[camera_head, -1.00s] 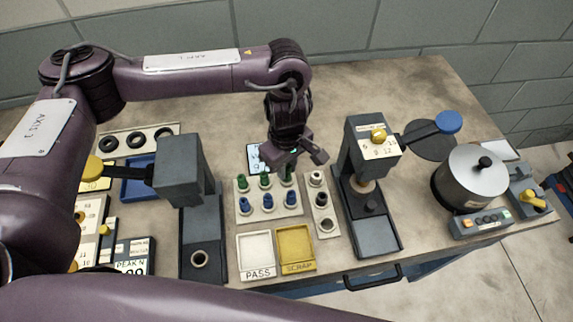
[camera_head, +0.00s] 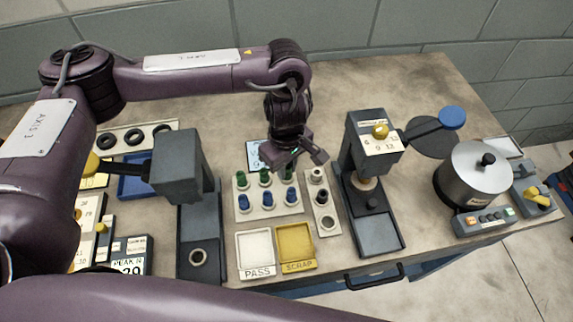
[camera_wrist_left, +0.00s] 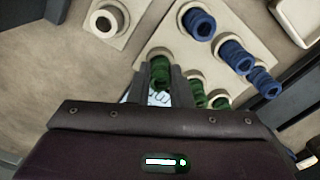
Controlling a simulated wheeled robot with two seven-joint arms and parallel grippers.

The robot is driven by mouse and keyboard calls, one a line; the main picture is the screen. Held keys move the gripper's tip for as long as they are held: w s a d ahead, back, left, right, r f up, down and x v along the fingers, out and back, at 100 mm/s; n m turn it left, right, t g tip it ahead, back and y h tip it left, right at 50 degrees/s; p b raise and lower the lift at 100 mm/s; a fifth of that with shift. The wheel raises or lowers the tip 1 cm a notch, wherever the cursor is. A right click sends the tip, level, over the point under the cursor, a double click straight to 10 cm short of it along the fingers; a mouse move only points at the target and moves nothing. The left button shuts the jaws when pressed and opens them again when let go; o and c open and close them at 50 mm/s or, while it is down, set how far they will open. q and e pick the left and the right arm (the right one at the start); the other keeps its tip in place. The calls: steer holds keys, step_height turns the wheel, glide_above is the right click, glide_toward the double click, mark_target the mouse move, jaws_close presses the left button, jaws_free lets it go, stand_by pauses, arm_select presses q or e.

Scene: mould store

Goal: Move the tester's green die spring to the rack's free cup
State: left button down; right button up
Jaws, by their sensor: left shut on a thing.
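My left gripper (camera_head: 299,158) points down at the back right corner of the cream spring rack (camera_head: 260,213). It is shut on a green die spring (camera_wrist_left: 160,73), which shows between the fingers in the left wrist view. This spring is at the end of the green row, at the rack's back right cup; I cannot tell whether it is fully seated. Two other green springs (camera_head: 240,179) stand beside it, and three blue springs (camera_head: 268,199) stand in the front row. The tester (camera_head: 180,172) has an empty-looking ring seat (camera_head: 198,257). My right gripper is out of view.
A narrow cream block with cups (camera_head: 314,200) stands close to the rack's right. A white PASS tray (camera_head: 256,271) and yellow SCRAP tray (camera_head: 298,266) lie in front. A second press (camera_head: 373,150) and a metal pot (camera_head: 472,178) stand right.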

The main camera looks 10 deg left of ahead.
arm_select(q)
steer(key=c, duration=0.9)
jaws_free()
steer(key=shift+o, duration=0.2)
steer(key=shift+r+p, duration=3.1)
steer(key=shift+r, duration=0.65)
